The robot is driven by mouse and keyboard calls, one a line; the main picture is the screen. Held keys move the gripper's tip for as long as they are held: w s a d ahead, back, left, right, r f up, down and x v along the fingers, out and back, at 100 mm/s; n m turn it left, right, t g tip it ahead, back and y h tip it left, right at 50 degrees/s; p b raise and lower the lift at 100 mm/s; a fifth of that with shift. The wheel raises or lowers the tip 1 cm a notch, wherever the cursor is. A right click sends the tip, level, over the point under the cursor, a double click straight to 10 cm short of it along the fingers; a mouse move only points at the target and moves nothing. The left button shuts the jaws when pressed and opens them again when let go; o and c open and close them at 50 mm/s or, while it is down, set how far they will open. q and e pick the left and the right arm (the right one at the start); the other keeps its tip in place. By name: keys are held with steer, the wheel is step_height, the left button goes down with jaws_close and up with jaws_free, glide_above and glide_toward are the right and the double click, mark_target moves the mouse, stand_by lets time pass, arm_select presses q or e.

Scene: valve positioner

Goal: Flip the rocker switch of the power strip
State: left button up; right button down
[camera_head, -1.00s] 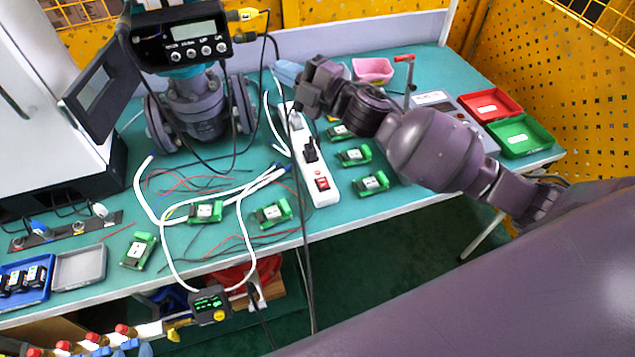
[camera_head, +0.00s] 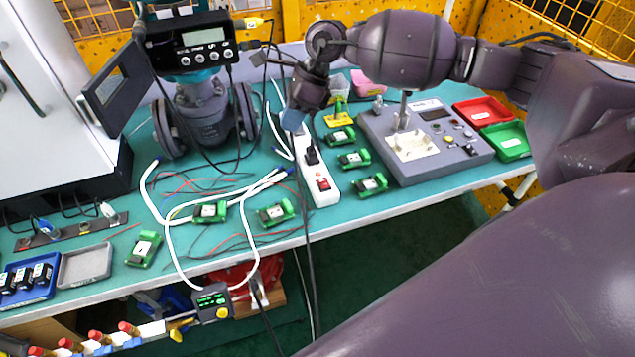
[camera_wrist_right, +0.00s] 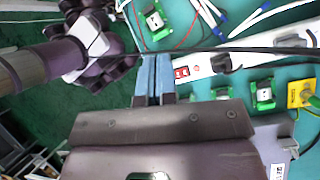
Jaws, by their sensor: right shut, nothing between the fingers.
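The white power strip (camera_head: 330,195) lies on the green bench top, with a black plug (camera_head: 312,156) in it. Its red rocker switch (camera_head: 323,184) is near the front end. In the right wrist view the strip (camera_wrist_right: 210,67) and red switch (camera_wrist_right: 181,72) appear just right of the fingertips. My right gripper (camera_head: 292,121) points down over the strip's far end. Its blue fingers are together and empty, as the right wrist view also shows (camera_wrist_right: 154,60). I cannot tell whether they touch anything. Which way the rocker is tipped is too small to tell. My left gripper is not in view.
A thin black cable (camera_head: 305,215) hangs down past the strip's left side. Green modules (camera_head: 354,159) stand right of it, then a grey test box (camera_head: 425,150). A valve (camera_head: 203,115) with a positioner (camera_head: 192,45) stands at left. White tubes (camera_head: 220,202) lie left of the strip.

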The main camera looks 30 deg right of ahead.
mark_target(327, 186)
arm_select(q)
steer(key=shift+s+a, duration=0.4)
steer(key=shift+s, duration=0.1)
arm_select(e)
steer(key=s+d+f+n+g+h, duration=0.2)
steer(key=d+n+h, duration=0.1)
steer(key=d+h, duration=0.2)
steer(key=shift+s+d+f, duration=0.35)
steer(key=shift+s+d, duration=0.05)
steer(key=shift+d, duration=0.25)
steer(key=f, duration=0.4)
steer(key=s+f, duration=0.1)
steer(key=f, duration=0.4)
steer(key=s+f, duration=0.1)
steer(key=f, duration=0.3)
steer(key=shift+a+f, duration=0.25)
steer(key=shift+f, duration=0.1)
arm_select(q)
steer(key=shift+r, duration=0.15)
arm_select(e)
steer(key=shift+f, duration=0.1)
